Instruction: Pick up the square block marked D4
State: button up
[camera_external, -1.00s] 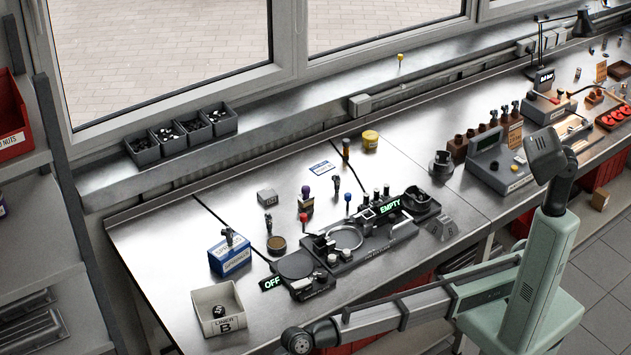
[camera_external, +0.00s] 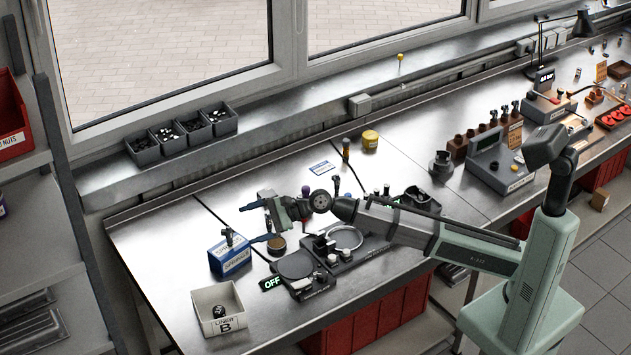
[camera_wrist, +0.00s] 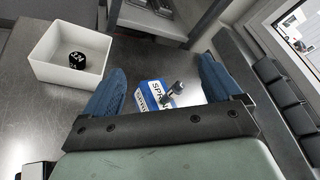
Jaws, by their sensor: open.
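I cannot read D4 on any block. A small dark block with white marks (camera_external: 219,311) lies in the white bin labelled LINER B (camera_external: 203,318). In the wrist view, the dark block (camera_wrist: 76,60) is at the upper left, inside the bin (camera_wrist: 58,78); its marks are too small to read surely. The small grey block seen earlier on the bench behind my gripper's place is now hidden by the gripper. My gripper (camera_external: 251,222) is open and empty, with blue fingers above the bench. In the wrist view, my gripper (camera_wrist: 161,68) has the bin to its left.
A blue box marked SPRINGS (camera_external: 230,258) stands below my gripper and shows between the fingers in the wrist view (camera_wrist: 155,94). A fixture with a ring (camera_external: 345,238) is to the right. Grey parts bins (camera_external: 182,140) line the sill.

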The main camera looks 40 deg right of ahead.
jog(key=w+d+r+m+t+h, duration=0.1)
jog(key=w+d+r+m+t, duration=0.15)
jog(key=w+d, duration=0.5)
jog(key=w+d+r+m+t, duration=0.1)
jog(key=w+d+r+m, duration=0.3)
jog(key=d, duration=0.6)
jog(key=n+g+h, duration=0.3)
jog(key=g+h, duration=0.5)
jog(key=g, duration=0.1)
send_over(272, 191)
jog(key=d, duration=0.2)
jog(key=f, duration=1.9)
jog(key=shift+w+d+f, duration=0.2)
jog(key=shift+w+f, duration=0.05)
jog(key=shift+f, duration=0.15)
jog(key=shift+s+x, duration=0.2)
jog(key=shift+x, duration=1.1)
jog(key=shift+s+x, duration=0.2)
jog(key=shift+x, duration=1.1)
jog(key=shift+c, duration=0.3)
jog(key=c, duration=1.4)
